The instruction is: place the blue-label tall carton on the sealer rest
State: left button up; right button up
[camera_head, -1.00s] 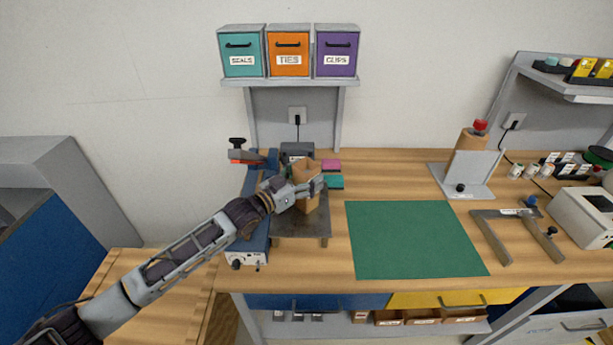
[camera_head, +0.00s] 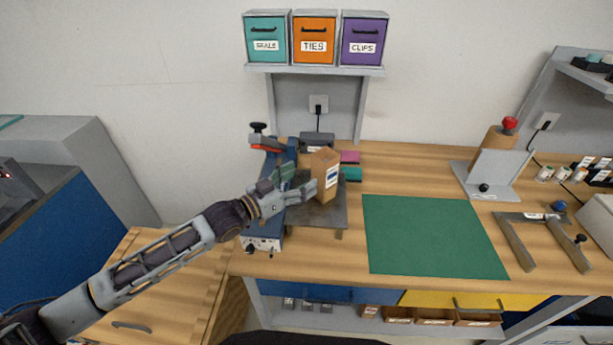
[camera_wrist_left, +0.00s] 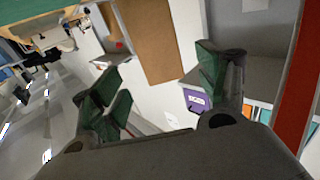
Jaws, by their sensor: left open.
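The tall brown carton with a blue label (camera_head: 326,175) stands upright on the grey sealer rest (camera_head: 338,218). This plate adjoins the blue sealer (camera_head: 262,230). My left gripper (camera_head: 298,184) is open, just left of the carton in the head view, with its fingers pointing at it. The fingers look clear of the carton. In the left wrist view the open fingers (camera_wrist_left: 158,80) are spread with nothing between their pads, and the brown carton face (camera_wrist_left: 150,38) shows beyond them. My right gripper is not in view.
The sealer's red-and-black handle (camera_head: 264,145) rises behind my left gripper. The green mat (camera_head: 432,237) to the right is bare. A grey stand (camera_head: 492,170) and an angled grey frame (camera_head: 540,235) stand farther right.

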pick_arm(q)
jog(key=shift+v, duration=1.15)
